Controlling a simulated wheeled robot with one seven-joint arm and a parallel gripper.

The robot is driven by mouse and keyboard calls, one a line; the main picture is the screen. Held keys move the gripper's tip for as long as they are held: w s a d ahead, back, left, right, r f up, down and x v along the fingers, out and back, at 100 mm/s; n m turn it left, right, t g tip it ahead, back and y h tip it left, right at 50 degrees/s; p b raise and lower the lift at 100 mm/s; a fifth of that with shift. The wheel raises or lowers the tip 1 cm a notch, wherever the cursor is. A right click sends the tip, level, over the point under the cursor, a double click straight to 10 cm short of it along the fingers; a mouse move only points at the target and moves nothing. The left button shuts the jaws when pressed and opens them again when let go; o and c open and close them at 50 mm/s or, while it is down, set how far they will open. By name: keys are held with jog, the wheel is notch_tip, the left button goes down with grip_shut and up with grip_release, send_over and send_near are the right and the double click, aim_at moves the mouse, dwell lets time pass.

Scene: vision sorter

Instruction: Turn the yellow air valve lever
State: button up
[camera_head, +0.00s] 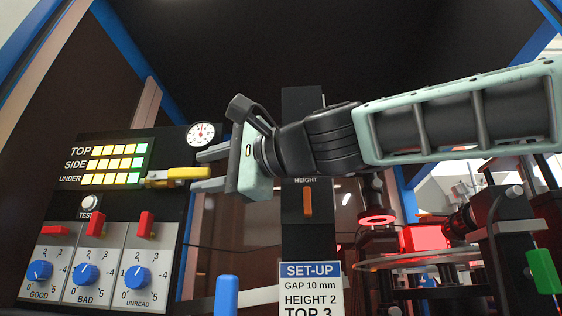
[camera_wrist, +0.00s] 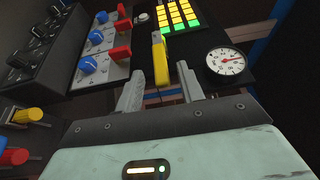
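The yellow air valve lever (camera_head: 188,173) sticks out sideways to the right from the edge of the dark panel in the head view. In the wrist view the lever (camera_wrist: 160,62) points toward my gripper. My gripper (camera_head: 203,170) is open, with one finger above the lever and one below it in the head view. In the wrist view the fingers of my gripper (camera_wrist: 159,75) stand on either side of the lever's free end, with gaps visible on both sides. I see no clear contact.
A round pressure gauge (camera_head: 201,134) sits just above the lever, close to my upper finger. The panel also has lit yellow-green indicators (camera_head: 118,163), a test button (camera_head: 90,203), blue knobs (camera_head: 137,276) and red switches (camera_head: 96,224). A set-up sign (camera_head: 311,285) stands below my arm.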

jog(key=b+v, duration=0.3)
jog(key=v, duration=1.1)
